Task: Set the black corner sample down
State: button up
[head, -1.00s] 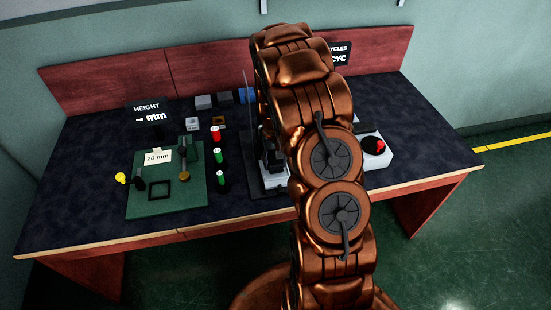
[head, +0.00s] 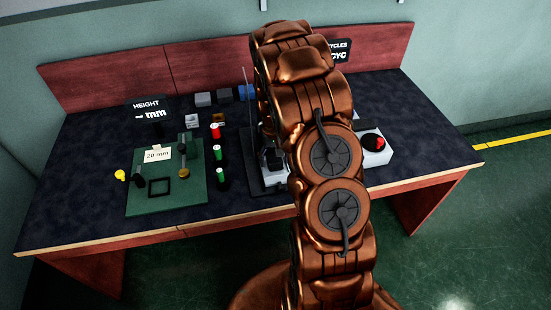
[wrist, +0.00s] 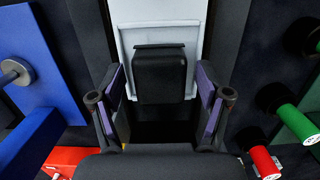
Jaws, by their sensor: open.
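In the wrist view a black block (wrist: 160,75) with rounded edges, probably the black corner sample, rests against a pale grey framed plate (wrist: 125,45). It lies between the two fingers of my gripper (wrist: 160,85). The fingers are spread, with a visible gap on each side of the block. In the head view my copper arm covers most of this spot. Only part of the pale plate (head: 277,179) and some dark parts above it show left of the arm.
A green mat (head: 190,201) with a "20 mm" card (head: 157,153) and a black square frame (head: 159,187) lies at left. Red and green capped cylinders (head: 217,153) stand between mat and plate. A box with a red button (head: 374,144) stands right of my arm.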

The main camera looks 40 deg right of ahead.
notch_tip(320, 180, up, 11)
jog(key=w+b, duration=0.1)
jog(key=b, duration=0.3)
jog(key=s+a+r, duration=0.5)
jog(key=a+r, duration=0.2)
jog(key=s+a+r+n, duration=0.1)
jog(key=s+a, duration=0.3)
jog(key=s, duration=0.4)
jog(key=s+a+r+n, duration=0.1)
jog(key=s+a+n, duration=0.1)
jog(key=s+a, duration=0.3)
jog(key=s+a+r+n, duration=0.1)
jog(key=s+a, duration=0.3)
jog(key=s, duration=0.9)
jog(key=shift+s+a+n+g+h, duration=0.25)
jog(key=shift+a+n+g+h, duration=0.05)
jog(key=shift+a, duration=0.05)
jog(key=shift+d, duration=0.1)
